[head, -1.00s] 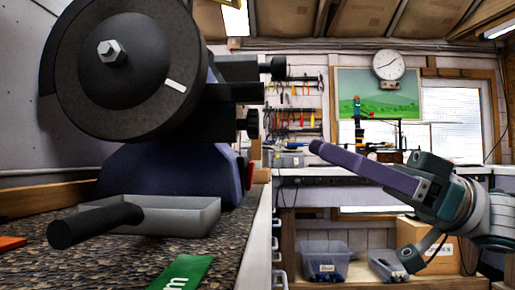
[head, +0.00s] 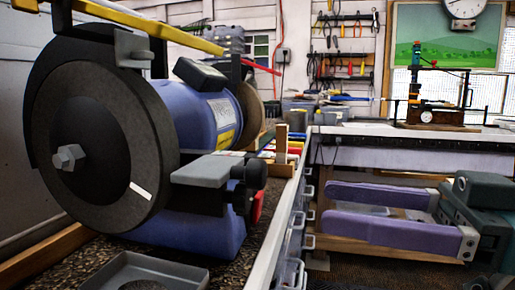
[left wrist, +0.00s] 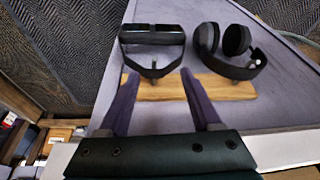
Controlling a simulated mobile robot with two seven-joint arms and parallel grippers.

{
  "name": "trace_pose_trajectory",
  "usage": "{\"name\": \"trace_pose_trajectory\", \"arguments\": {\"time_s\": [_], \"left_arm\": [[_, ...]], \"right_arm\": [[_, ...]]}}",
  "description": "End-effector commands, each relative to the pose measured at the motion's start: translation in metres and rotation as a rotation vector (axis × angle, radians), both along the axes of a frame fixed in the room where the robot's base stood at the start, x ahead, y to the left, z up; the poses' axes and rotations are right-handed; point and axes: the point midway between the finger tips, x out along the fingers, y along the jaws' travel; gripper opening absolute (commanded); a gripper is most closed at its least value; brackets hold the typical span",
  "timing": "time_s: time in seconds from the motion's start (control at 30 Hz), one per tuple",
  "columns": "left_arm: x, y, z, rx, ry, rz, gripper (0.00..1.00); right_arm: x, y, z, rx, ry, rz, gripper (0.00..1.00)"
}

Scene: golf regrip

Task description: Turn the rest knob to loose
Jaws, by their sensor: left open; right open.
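The bench grinder (head: 205,120) has a dark wheel on the left and a blue body. Its grey tool rest (head: 200,172) sticks out at the wheel's right side. A black knob (head: 249,172) is at the rest's right end, with a red part (head: 257,207) below it. I cannot tell from any marking how tight the knob is. My right gripper (head: 329,205) is open and empty, its two purple fingers pointing left, to the right of the knob and apart from it. My left gripper (left wrist: 160,76) shows only in the left wrist view, open, with nothing visible between its fingers.
A grey tray (head: 145,272) lies below the wheel. A drawer unit (head: 297,225) lines the bench's right edge. A workbench (head: 400,132) stands behind. The left wrist view shows goggles (left wrist: 152,36) and black ear muffs (left wrist: 235,45) by a wooden strip (left wrist: 170,88).

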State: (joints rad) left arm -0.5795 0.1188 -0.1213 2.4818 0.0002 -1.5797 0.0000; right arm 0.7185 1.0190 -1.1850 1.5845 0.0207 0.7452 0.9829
Motion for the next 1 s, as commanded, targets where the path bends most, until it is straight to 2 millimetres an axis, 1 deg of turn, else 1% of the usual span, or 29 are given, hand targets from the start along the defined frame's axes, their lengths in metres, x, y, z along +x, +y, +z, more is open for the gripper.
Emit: {"name": "trace_pose_trajectory", "arguments": {"time_s": [0.03, 0.07, 0.17, 0.27, 0.5, 0.63, 0.8, 1.0], "left_arm": [[0.000, 0.000, 0.003, 0.001, 0.000, 0.001, 0.65], [0.000, 0.000, 0.004, 0.000, 0.000, 0.002, 0.65], [0.000, 0.001, 0.004, 0.000, 0.000, 0.002, 0.65], [0.000, 0.000, 0.005, 0.000, 0.001, 0.003, 0.65], [0.000, 0.000, 0.006, -0.001, 0.002, 0.003, 0.65], [0.000, 0.000, 0.006, 0.000, 0.003, 0.003, 0.65], [0.000, 0.000, 0.006, 0.000, 0.003, 0.002, 0.65], [-0.001, 0.000, 0.006, 0.000, 0.003, 0.002, 0.65]], "right_arm": [[-0.004, -0.007, 0.002, -0.015, 0.009, 0.018, 0.66], [-0.006, -0.009, 0.001, -0.020, 0.017, 0.027, 0.66], [-0.009, -0.009, 0.000, -0.025, 0.029, 0.046, 0.66], [-0.006, 0.003, 0.000, -0.023, 0.029, 0.050, 0.66], [0.008, 0.047, 0.000, -0.022, 0.029, 0.050, 0.66], [0.015, 0.066, 0.000, -0.023, 0.029, 0.048, 0.66], [0.019, 0.079, -0.001, -0.025, 0.030, 0.046, 0.66], [0.020, 0.082, -0.001, -0.025, 0.030, 0.045, 0.66]]}}
